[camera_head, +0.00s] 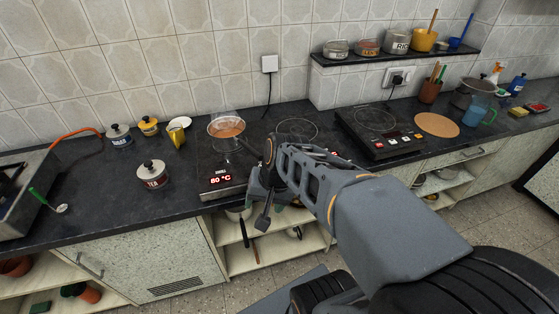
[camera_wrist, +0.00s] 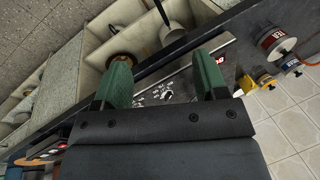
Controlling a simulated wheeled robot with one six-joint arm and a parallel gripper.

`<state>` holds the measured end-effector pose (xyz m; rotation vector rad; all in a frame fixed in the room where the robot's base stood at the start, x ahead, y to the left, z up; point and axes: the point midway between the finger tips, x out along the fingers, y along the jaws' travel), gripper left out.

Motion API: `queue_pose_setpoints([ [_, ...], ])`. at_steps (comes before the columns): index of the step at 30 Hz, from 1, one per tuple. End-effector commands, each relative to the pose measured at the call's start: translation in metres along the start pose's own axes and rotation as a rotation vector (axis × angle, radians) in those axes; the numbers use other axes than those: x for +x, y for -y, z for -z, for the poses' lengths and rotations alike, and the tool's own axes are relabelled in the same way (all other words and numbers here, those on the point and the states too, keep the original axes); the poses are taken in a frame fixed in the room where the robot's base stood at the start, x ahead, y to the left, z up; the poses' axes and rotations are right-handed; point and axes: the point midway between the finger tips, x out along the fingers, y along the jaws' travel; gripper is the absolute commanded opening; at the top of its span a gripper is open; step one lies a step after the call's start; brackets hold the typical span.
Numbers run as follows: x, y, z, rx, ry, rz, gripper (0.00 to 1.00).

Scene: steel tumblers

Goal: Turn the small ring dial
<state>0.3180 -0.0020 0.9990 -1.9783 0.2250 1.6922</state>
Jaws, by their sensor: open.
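The left cooktop (camera_head: 208,164) is a black glass hob with a red 80 °C display (camera_head: 221,180) on its front panel. My gripper (camera_head: 262,203) is at the front edge of this hob, right of the display. In the wrist view its two green fingers (camera_wrist: 163,72) are apart, with nothing held between them. White panel markings (camera_wrist: 155,94) show between and just beyond the fingers. I cannot make out the small ring dial; my gripper hides part of the panel in the head view. A glass pot with orange-brown contents (camera_head: 226,128) stands on the hob's rear left.
A TEA canister (camera_head: 152,176) stands left of the hob. A second hob (camera_head: 375,122) and a round cork mat (camera_head: 436,125) are to the right. Open shelves (camera_head: 270,252) lie below the counter edge. A power cord (camera_head: 268,100) hangs behind.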

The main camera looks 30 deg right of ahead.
Motion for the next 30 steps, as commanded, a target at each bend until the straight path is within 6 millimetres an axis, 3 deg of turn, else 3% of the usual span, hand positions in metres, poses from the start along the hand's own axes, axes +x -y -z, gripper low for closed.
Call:
queue_pose_setpoints([
  [1, 0.018, -0.009, 0.011, 0.212, 0.056, 0.059, 0.66],
  [4, 0.033, -0.018, 0.04, 0.653, 0.165, 0.217, 0.66],
  [9, 0.042, -0.051, 0.1, 1.287, 0.324, 0.512, 0.66],
  [12, 0.041, -0.077, 0.131, 1.551, 0.397, 0.675, 0.66],
  [16, 0.037, -0.105, 0.157, 1.758, 0.465, 0.832, 0.66],
  [20, 0.039, -0.114, 0.171, 1.841, 0.5, 0.908, 0.66],
  [30, 0.076, -0.073, 0.194, 1.852, 0.508, 0.916, 0.66],
])
